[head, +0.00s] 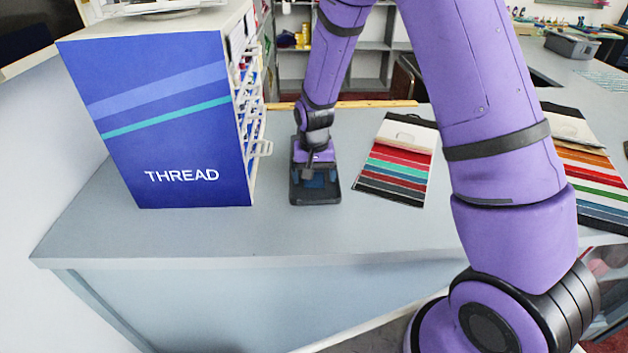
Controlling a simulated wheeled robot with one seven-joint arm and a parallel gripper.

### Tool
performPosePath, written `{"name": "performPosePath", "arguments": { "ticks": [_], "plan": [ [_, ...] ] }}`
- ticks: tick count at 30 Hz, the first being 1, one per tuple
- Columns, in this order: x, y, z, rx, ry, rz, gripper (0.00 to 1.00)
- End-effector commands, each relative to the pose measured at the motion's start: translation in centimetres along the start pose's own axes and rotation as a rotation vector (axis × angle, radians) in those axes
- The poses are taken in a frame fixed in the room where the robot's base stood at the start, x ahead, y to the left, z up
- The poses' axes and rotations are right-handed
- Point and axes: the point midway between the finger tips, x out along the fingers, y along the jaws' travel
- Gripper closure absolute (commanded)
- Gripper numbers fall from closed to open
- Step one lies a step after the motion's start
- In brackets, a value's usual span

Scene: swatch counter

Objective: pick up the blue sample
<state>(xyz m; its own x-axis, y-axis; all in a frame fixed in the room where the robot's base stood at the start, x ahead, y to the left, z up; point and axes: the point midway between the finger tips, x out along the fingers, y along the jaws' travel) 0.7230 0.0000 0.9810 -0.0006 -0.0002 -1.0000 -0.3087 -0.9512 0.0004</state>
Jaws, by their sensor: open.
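A small blue piece (316,181), likely the blue sample, lies in a dark shallow tray (316,200) on the grey counter. My gripper (318,174) points down over the tray, close above the blue piece. Its fingers are open, one toward each side of the piece. The gripper hides part of the piece and the tray's back, and I cannot tell whether the fingers touch anything.
A blue THREAD cabinet (165,125) with side racks stands left of the tray. A colour swatch card (398,160) lies to the right, and another card (590,170) lies farther right, partly behind my arm. The counter (210,235) is clear in front.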

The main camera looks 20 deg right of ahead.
Motion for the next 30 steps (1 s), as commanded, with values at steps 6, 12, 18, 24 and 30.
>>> {"name": "performPosePath", "arguments": {
  "ticks": [6, 12, 18, 24, 30],
  "plan": [
    [0.18, -0.01, 0.01, 0.000, 0.000, 0.000, 0.12],
    [0.17, -0.01, 0.01, 0.000, 0.000, 0.000, 0.48],
    [0.17, -0.01, 0.00, 0.000, 0.000, 0.000, 0.65],
    [0.15, -0.01, 0.00, 0.000, 0.000, 0.000, 0.65],
    [-0.45, -0.02, -0.03, 0.000, 0.002, -0.001, 0.65]
  ]
}}
